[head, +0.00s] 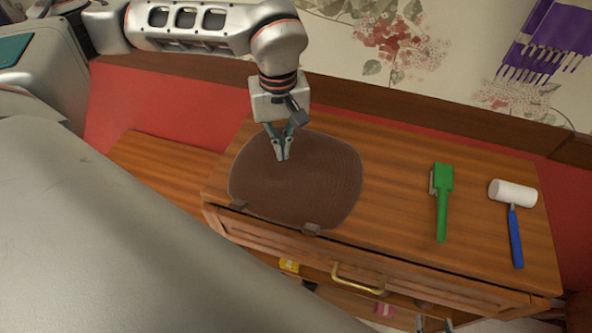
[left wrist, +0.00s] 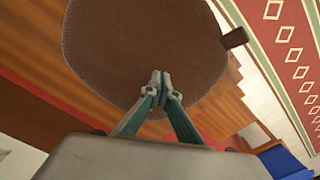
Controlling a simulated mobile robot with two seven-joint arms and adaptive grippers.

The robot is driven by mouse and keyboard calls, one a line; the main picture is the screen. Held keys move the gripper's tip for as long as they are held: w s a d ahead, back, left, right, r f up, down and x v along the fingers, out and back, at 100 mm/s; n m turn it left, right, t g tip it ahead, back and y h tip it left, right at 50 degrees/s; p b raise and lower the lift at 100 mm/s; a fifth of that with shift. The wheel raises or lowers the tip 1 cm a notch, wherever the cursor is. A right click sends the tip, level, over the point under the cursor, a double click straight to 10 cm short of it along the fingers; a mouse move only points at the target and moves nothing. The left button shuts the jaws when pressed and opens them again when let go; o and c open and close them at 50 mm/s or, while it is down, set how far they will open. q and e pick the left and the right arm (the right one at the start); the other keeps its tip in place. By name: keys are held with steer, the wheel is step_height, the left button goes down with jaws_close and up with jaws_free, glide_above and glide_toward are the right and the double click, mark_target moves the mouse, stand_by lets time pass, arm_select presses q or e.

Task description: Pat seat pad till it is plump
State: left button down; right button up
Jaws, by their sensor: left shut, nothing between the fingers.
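A round brown seat pad (head: 310,185) lies on the left part of the wooden cabinet top, with two small tabs along its front edge. My left gripper (head: 283,157) is shut and empty, its fingertips over the back left part of the pad. In the left wrist view the closed fingertips (left wrist: 160,76) show in front of the pad (left wrist: 150,40). I cannot tell whether they touch it.
A green brush-like tool (head: 442,200) and a white-headed mallet (head: 513,194) with a blue handle lie on the right of the wooden cabinet top (head: 395,190). A drawer with a brass handle (head: 358,281) is below. The wall is close behind.

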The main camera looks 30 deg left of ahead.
mark_target(283, 168)
arm_select(q)
steer(key=shift+f, duration=0.15)
arm_select(e)
steer(key=shift+f, duration=0.1)
arm_select(q)
steer(key=shift+f+b, duration=0.9)
steer(key=shift+f, duration=1.1)
steer(key=shift+r+p, duration=1.5)
steer(key=shift+r, duration=0.4)
arm_select(e)
steer(key=shift+w+r, duration=0.2)
steer(key=shift+r, duration=0.65)
arm_select(q)
steer(key=shift+f, duration=0.2)
arm_select(e)
steer(key=shift+f, duration=0.1)
arm_select(q)
steer(key=shift+f+b, duration=0.9)
steer(key=shift+f, duration=0.75)
arm_select(e)
steer(key=shift+s+f, duration=0.2)
steer(key=shift+f, duration=0.35)
steer(key=shift+s+f, duration=0.2)
steer(key=shift+f, duration=0.35)
steer(key=shift+r, duration=0.1)
